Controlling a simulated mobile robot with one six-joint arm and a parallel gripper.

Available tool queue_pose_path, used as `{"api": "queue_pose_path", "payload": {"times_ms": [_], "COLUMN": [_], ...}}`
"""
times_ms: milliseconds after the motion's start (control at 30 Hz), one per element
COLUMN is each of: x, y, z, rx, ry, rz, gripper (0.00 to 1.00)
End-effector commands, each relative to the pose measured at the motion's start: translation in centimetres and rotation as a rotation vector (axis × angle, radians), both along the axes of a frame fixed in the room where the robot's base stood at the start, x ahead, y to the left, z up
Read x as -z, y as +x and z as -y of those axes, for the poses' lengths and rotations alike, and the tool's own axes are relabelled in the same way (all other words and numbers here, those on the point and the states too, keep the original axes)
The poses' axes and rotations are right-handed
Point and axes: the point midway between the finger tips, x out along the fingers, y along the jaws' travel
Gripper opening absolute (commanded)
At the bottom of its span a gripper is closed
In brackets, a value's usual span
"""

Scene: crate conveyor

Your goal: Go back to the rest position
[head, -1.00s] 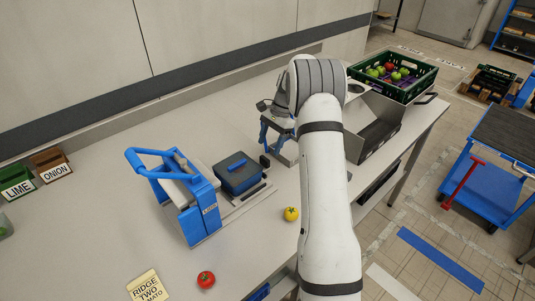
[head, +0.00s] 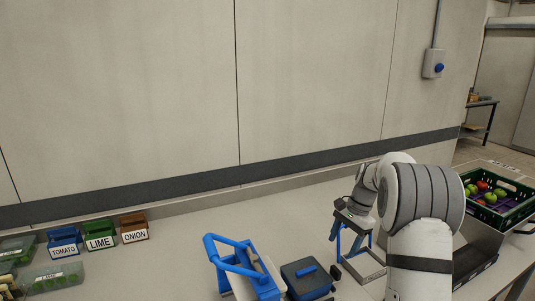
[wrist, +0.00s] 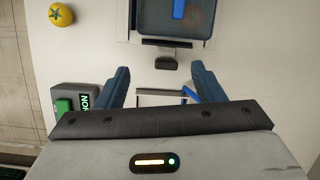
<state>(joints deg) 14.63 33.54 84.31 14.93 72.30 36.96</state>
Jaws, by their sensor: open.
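My gripper (head: 348,235) hangs over the worktable (head: 190,221) in the head view, just right of the dark blue-lidded box (head: 301,277). In the wrist view my gripper (wrist: 160,78) has its two blue fingers spread wide, with nothing between them. Below it in that view lie the table surface and part of a dark tray-like box with a blue handle (wrist: 178,10). A yellow tomato (wrist: 61,14) lies on the table at the upper left of the wrist view, clear of the fingers.
A blue-handled device (head: 243,268) stands left of the box. TOMATO (head: 64,241), LIME (head: 100,235) and ONION (head: 134,228) bins stand at the far left. A green crate (head: 518,211) of red and green produce is at the right. A grey switch box (wrist: 85,103) sits beside the left finger.

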Motion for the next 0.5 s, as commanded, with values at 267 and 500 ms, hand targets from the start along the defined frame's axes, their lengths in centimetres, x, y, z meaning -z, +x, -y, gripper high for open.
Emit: {"api": "queue_pose_path", "payload": {"times_ms": [267, 500], "x": [-6.5, -9.8], "y": [-7.0, -14.1], "z": [-3.8, -6.3], "rx": [-0.233, -0.437], "ry": [-0.083, -0.156], "rz": [0.137, 0.247], "gripper": [0.62, 0.62]}}
